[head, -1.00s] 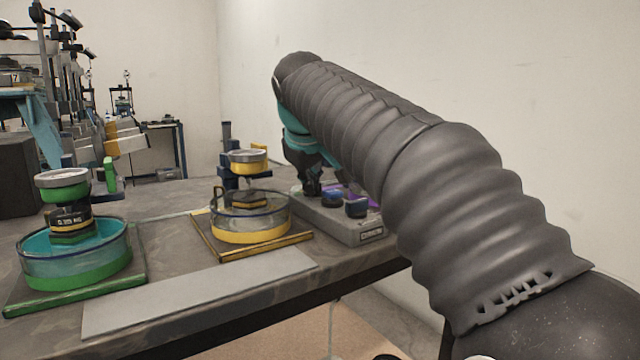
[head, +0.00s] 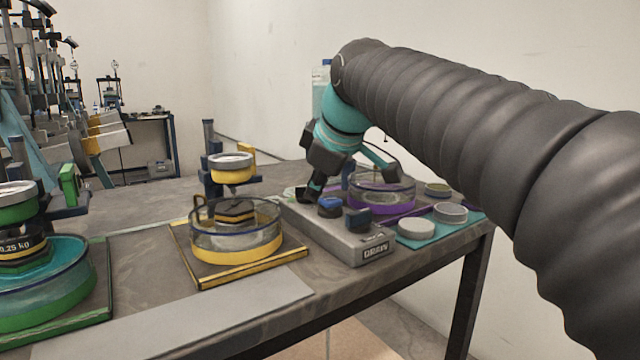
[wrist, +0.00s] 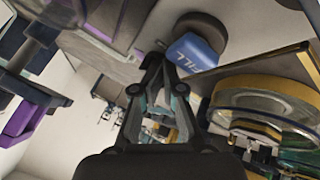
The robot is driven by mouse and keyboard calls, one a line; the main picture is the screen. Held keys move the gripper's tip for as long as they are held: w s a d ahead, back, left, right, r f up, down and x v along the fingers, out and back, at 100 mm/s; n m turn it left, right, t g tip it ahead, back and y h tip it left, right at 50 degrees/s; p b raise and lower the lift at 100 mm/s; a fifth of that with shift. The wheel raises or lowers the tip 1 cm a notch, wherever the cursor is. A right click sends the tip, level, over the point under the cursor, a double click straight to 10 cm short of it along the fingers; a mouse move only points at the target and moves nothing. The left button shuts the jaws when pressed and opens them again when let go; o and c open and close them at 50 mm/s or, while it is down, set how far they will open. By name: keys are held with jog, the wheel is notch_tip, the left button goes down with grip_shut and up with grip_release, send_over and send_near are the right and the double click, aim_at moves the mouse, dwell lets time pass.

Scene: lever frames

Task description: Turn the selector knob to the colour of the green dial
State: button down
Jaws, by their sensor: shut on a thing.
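The green dial (head: 14,203) sits above a green-based glass basin (head: 45,296) at the left edge of the head view, partly cut off. The grey control box (head: 340,240) has a blue knob (head: 330,206) and a darker blue knob (head: 358,220) above its DRAIN plate. My gripper (head: 306,196) points down at the box's far end, shut on the selector knob, which its fingers largely hide. In the wrist view my gripper (wrist: 164,66) is close beside the blue knob marked FILL (wrist: 193,55). The selector's pointing direction cannot be told.
A yellow dial (head: 231,162) stands over a yellow-based basin (head: 235,243) left of the box. A purple-based basin (head: 382,190) is behind it. Small round dishes (head: 416,228) lie on a teal mat at right. A flat grey plate (head: 210,312) lies along the front edge.

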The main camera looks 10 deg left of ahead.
jog(key=shift+w+d+f, duration=0.15)
jog(key=shift+d, duration=0.05)
dwell(0.5)
jog(key=shift+d, duration=0.55)
jog(key=p+v, duration=0.1)
jog(key=v, duration=0.9)
jog(key=shift+w+d, duration=0.3)
jog(key=shift+d, duration=0.1)
